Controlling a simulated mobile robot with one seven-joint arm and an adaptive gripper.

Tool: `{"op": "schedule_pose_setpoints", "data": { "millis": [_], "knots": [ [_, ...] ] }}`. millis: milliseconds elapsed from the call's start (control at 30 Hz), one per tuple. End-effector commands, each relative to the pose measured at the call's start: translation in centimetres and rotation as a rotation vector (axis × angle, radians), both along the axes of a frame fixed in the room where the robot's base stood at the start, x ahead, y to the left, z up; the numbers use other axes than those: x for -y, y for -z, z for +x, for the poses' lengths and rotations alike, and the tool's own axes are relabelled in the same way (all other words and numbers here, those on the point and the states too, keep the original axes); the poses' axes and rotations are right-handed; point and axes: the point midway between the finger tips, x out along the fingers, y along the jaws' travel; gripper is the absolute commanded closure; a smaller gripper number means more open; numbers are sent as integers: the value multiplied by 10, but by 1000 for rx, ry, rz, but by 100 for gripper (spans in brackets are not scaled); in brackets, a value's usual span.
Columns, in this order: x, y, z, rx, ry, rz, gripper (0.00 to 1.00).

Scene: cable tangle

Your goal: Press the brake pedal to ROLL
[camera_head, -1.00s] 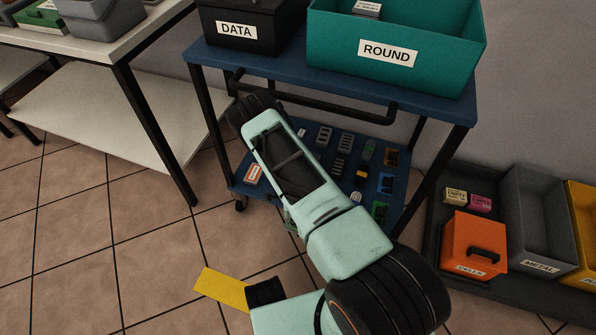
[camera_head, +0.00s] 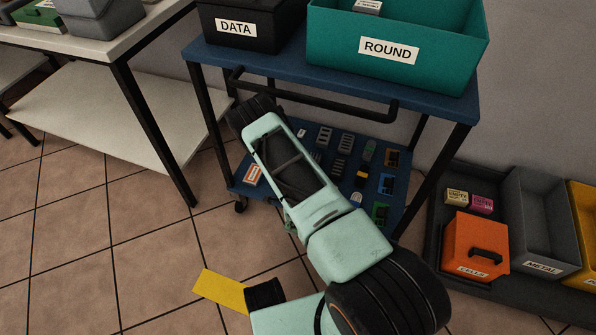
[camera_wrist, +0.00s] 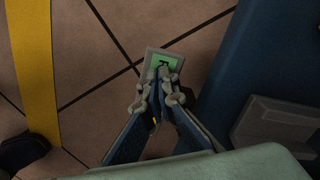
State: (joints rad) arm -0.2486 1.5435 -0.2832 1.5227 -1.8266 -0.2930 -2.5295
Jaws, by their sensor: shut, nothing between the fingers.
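The brake pedal (camera_wrist: 149,62), a small grey plate with a green label, shows in the wrist view over the tiled floor beside the blue cart. Its label carries a dark letter that I can only partly read. My gripper (camera_wrist: 160,76) is shut and empty, with its fingertips over the near part of the pedal and its label. I cannot tell whether the fingertips touch the pedal or how far it is pressed. In the head view, my own arm hides most of this spot.
The blue cart (camera_head: 300,66) carries a DATA box (camera_head: 268,40) and a teal ROUND bin (camera_head: 440,62). Its lower shelf holds several small parts. A white table (camera_head: 90,110) stands left, and grey bins (camera_head: 545,215) stand right. A yellow floor strip (camera_wrist: 36,70) lies left.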

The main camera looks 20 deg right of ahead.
Motion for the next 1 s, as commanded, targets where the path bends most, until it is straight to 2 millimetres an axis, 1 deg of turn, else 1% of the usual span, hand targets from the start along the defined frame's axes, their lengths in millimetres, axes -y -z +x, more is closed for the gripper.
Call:
{"op": "schedule_pose_setpoints", "data": {
  "millis": [367,467,567,1000],
  "knots": [
    [0,7,0,0,0,-1,100],
    [0,5,0,0,0,0,100],
    [0,1,0,0,0,0,100],
    [0,-35,0,0,1,0,100]
  ]
}}
